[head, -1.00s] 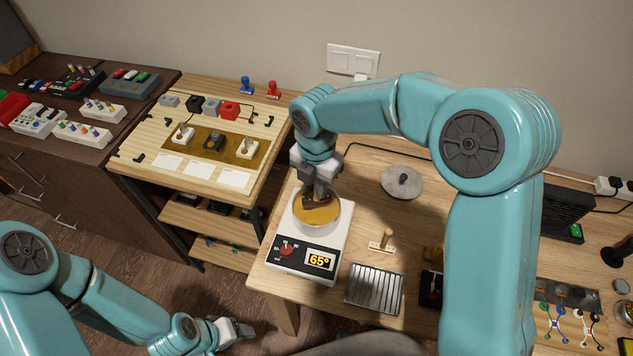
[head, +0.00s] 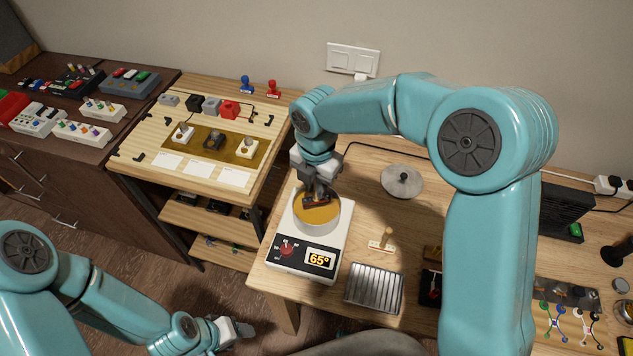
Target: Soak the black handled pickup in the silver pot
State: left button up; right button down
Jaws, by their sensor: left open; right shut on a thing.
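The silver pot (head: 317,227) holds amber liquid and stands on a white hot plate (head: 298,262) whose display reads 65°. My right gripper (head: 317,190) points down over the pot, shut on the black handled pickup (head: 318,202). The pickup is a dark reddish-brown piece at the liquid's surface, inside the pot's rim. The gripper hides most of its handle, and I cannot tell how deep the pickup sits. My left gripper (head: 240,330) is open and empty, low at the left, away from the tables.
A round grey lid (head: 402,181) lies right of the pot. A small wooden-handled piece (head: 382,240) and a ribbed metal rack (head: 374,288) lie in front of it. A wooden bench (head: 200,140) with several pickups stands left. My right arm covers much of the right table.

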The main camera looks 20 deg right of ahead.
jog(key=shift+f+b, duration=1.8)
jog(key=shift+f, duration=1.15)
dwell(5.0)
